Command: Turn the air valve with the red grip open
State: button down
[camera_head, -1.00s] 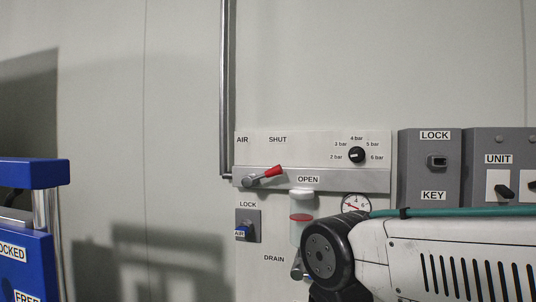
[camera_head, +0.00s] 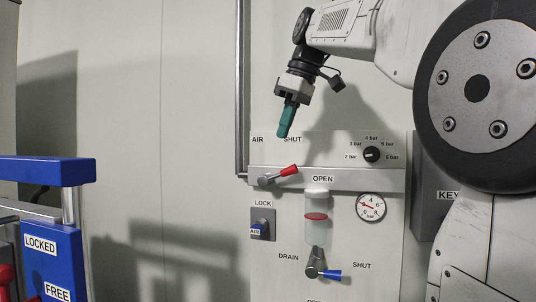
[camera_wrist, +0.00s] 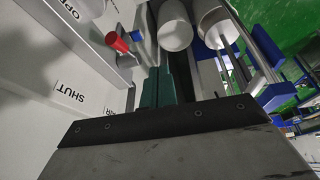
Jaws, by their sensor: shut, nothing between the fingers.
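The air valve lever with the red grip (camera_head: 289,170) sits on the grey strip of the panel. It points right and slightly up from its pivot, toward the OPEN label (camera_head: 322,178), with SHUT (camera_head: 292,139) above it. The red grip also shows in the wrist view (camera_wrist: 118,42), at upper left. My gripper (camera_head: 283,132) hangs above the lever, pointing down, its green fingers closed together and apart from the grip. The fingers (camera_wrist: 157,88) also show closed in the wrist view, to the right of the grip.
A pressure knob (camera_head: 372,154) is right of SHUT. Below the strip are a blue-tabbed lock (camera_head: 262,224), a clear bowl (camera_head: 316,228), a gauge (camera_head: 371,206) and a blue drain lever (camera_head: 328,274). A vertical metal pipe (camera_head: 240,90) runs along the left. A blue stand (camera_head: 48,262) is at far left.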

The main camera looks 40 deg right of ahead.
jog(key=w+d+r+n+t, duration=0.1)
jog(key=w+d+r+n, duration=0.1)
jog(key=d+r, duration=0.35)
send_over(288, 167)
jog(key=a, duration=0.1)
notch_tip(288, 167, down, 9)
jog(key=shift+w+d+f, duration=0.1)
jog(key=shift+d+f, duration=0.1)
jog(key=shift+f, duration=0.3)
jog(key=shift+w+d+f, duration=0.1)
jog(key=shift+d+f, duration=0.05)
jog(key=shift+f, duration=0.3)
jog(key=shift+s+d+f, duration=0.1)
jog(key=shift+d+f, duration=0.1)
jog(key=shift+f, duration=0.35)
